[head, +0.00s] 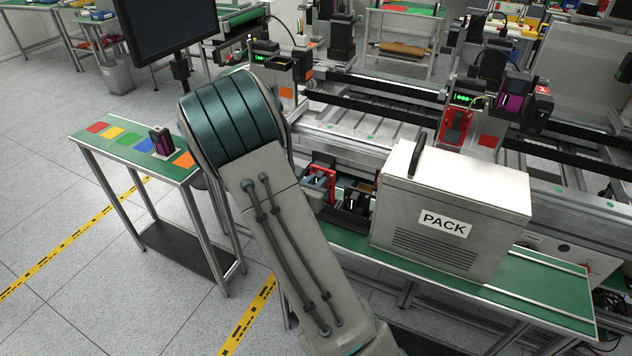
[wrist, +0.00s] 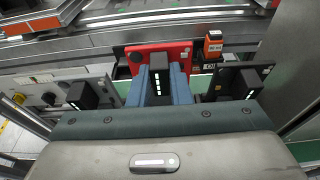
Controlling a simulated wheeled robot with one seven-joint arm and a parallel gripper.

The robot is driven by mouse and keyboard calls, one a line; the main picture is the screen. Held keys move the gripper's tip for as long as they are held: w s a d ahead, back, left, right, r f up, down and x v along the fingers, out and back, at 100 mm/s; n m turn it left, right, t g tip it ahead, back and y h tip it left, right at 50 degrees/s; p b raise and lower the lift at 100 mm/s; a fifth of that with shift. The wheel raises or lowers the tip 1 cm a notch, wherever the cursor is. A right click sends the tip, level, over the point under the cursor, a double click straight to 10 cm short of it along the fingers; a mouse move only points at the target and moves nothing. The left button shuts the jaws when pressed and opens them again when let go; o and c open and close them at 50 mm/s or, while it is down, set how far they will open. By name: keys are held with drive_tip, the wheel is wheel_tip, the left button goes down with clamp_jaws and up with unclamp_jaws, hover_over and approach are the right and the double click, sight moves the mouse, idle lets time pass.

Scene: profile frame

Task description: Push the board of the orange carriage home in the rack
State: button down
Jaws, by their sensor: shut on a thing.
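My gripper (wrist: 158,88) has its two blue fingers shut on a black block with a column of white lights (wrist: 159,75). A red plate (wrist: 140,53) stands upright just behind the block. In the head view my gripper (head: 318,180) is partly hidden behind my arm, low in front of the rails, with the red plate (head: 331,187) beside it. One carriage with a green display carries an orange square (head: 286,92). I cannot tell how deep the held block sits.
A large box marked PACK (head: 455,205) stands close right of my gripper on a green bench (head: 545,290). Similar black blocks (wrist: 240,82) and (wrist: 80,94) flank the held one. A small orange-topped unit (wrist: 213,45) stands behind. A side table (head: 120,150) is at left.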

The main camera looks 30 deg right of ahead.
drive_tip(key=shift+f+b, duration=1.2)
drive_tip(key=shift+f, duration=0.15)
drive_tip(key=c, duration=1.3)
unclamp_jaws()
drive_tip(key=shift+o, duration=0.2)
drive_tip(key=b+v, duration=0.1)
drive_tip(key=v, duration=1.2)
drive_tip(key=shift+s+a+r, duration=0.2)
drive_tip(key=shift+s+a, duration=0.05)
drive_tip(key=shift+a, duration=0.05)
